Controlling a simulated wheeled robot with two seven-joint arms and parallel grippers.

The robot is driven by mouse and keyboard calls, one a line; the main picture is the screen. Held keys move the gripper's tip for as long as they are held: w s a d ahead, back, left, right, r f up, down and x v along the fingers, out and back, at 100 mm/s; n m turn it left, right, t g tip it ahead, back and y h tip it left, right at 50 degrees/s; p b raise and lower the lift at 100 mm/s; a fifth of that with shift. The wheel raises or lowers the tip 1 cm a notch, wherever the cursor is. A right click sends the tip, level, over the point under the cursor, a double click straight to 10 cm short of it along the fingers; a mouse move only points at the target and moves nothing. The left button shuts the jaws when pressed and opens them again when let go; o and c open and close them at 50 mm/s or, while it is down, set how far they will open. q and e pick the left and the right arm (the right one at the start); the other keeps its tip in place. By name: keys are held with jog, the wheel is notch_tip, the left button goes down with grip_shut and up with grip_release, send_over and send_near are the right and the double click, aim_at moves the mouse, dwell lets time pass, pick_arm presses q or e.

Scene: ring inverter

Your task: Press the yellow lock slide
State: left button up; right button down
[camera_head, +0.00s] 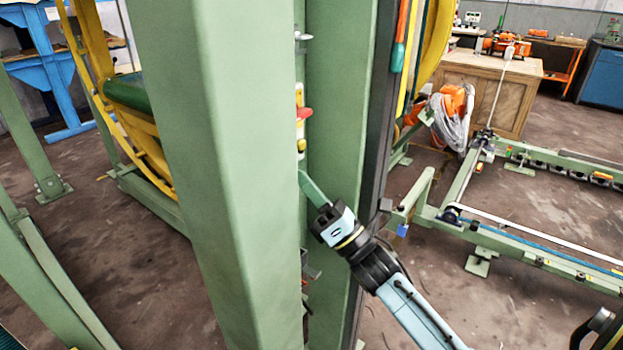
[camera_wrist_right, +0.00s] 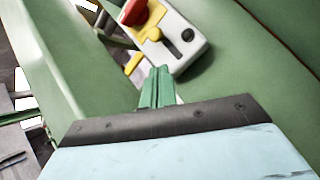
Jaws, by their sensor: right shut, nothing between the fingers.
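In the right wrist view a pale control box (camera_wrist_right: 186,40) is fixed to the green post. It carries a red knob (camera_wrist_right: 134,11), a yellow slide (camera_wrist_right: 153,34) beside a dark slot, and a black round button (camera_wrist_right: 187,35). In the head view the box shows edge-on between the green posts, with its red knob (camera_head: 304,113) and a small yellow part (camera_head: 301,146). My right gripper (camera_head: 305,178) is just below the box. Its green fingers (camera_wrist_right: 157,88) are shut and empty, pointing at the box's lower edge, apart from the slide. My left gripper is not in view.
A wide green post (camera_head: 205,150) fills the middle left, and a second green post (camera_head: 338,110) stands close behind the box. Yellow ring parts (camera_head: 95,60) stand at left. A low green frame (camera_head: 500,235) lies at right, with open floor within it.

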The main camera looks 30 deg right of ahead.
jog(key=v, duration=1)
jog(key=shift+f, duration=0.3)
jog(key=shift+s+a, duration=0.1)
